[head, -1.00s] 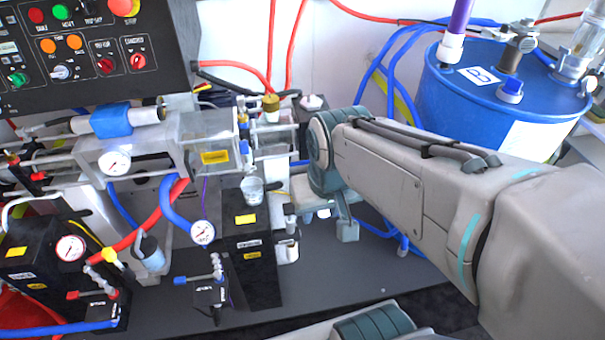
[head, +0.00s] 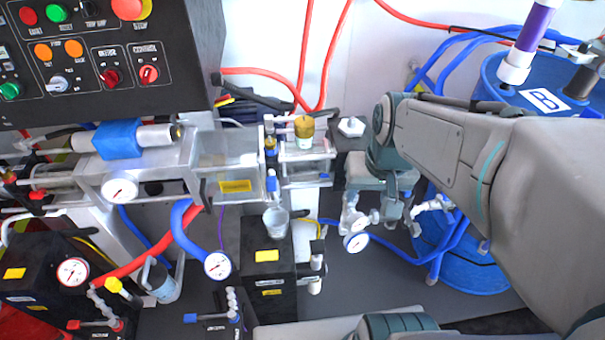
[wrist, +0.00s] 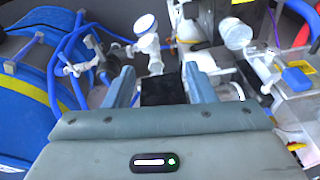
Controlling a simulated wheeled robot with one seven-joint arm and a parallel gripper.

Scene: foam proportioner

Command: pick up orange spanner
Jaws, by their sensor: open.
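I cannot make out an orange spanner in either current view. My gripper (head: 385,205) hangs below my forearm in the head view, right of the clear cylinder assembly and in front of the blue drum. In the wrist view both fingers of my gripper (wrist: 158,72) stand apart with nothing held between them. A black block (wrist: 162,90) shows in the gap beyond the fingers. White valve fittings with a gauge (wrist: 146,24) lie just past the fingertips. My forearm and wrist hide part of the bench behind them.
The blue drum (head: 460,255) with blue hoses stands at the right. The clear cylinder assembly (head: 228,160) and a small metal cup (head: 276,221) are left of my gripper. A control panel (head: 100,60) is at upper left. Grey bench surface (head: 385,280) is bare in front.

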